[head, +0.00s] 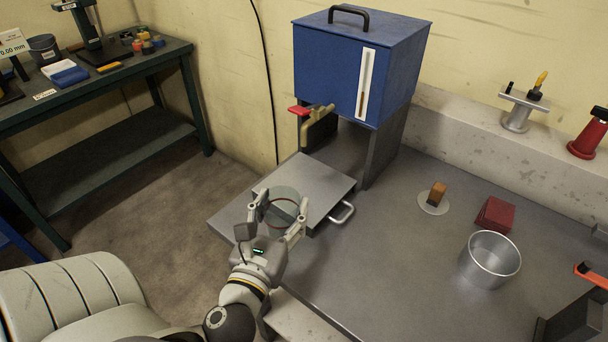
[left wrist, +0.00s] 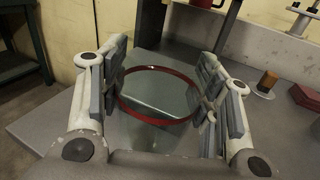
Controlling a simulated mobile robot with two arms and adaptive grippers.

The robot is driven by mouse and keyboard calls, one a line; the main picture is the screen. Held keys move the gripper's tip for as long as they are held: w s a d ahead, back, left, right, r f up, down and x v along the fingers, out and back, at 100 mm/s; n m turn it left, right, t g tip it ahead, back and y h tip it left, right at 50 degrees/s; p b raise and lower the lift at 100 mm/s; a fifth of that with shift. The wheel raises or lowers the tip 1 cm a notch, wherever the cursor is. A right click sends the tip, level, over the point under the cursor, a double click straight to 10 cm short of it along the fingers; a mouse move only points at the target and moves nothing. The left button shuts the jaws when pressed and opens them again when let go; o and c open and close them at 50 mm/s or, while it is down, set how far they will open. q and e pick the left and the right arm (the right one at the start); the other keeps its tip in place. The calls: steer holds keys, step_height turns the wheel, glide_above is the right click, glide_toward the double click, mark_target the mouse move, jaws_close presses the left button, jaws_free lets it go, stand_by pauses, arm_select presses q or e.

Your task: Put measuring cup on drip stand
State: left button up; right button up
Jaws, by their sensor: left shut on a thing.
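The measuring cup (head: 286,193) is clear, with a red band around it. My left gripper (head: 280,207) is shut on the cup, with one finger on either side. In the left wrist view the cup (left wrist: 158,92) is between the finger pads, its red ring plainly visible. The gripper holds it over or at a grey plate (head: 318,180) with a handle, in front of a blue tank (head: 345,65) with a tap. This plate may be the drip stand. I cannot tell whether the cup's base touches it. My right gripper is not in view.
A metal pot (head: 490,260), a red block (head: 495,214) and a brown block on a pale disc (head: 435,198) stand on the bench to the right. A grey leg (head: 382,145) supports the tank behind the plate. The middle of the bench is clear.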

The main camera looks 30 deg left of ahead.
mark_target(286, 198)
arm_select(q)
steer(key=p+x, duration=0.1)
steer(key=x, duration=0.4)
steer(key=shift+w+a+r, duration=0.15)
steer(key=shift+w, duration=0.15)
steer(key=x, duration=0.4)
steer(key=shift+w+p, duration=0.3)
steer(key=shift+w, duration=0.05)
steer(key=shift+w+a, duration=0.2)
steer(key=shift+w, duration=0.3)
steer(key=x, duration=0.3)
steer(key=shift+w+a, duration=0.1)
steer(key=shift+w, duration=0.15)
steer(key=shift+f, duration=1.1)
steer(key=shift+s, duration=0.1)
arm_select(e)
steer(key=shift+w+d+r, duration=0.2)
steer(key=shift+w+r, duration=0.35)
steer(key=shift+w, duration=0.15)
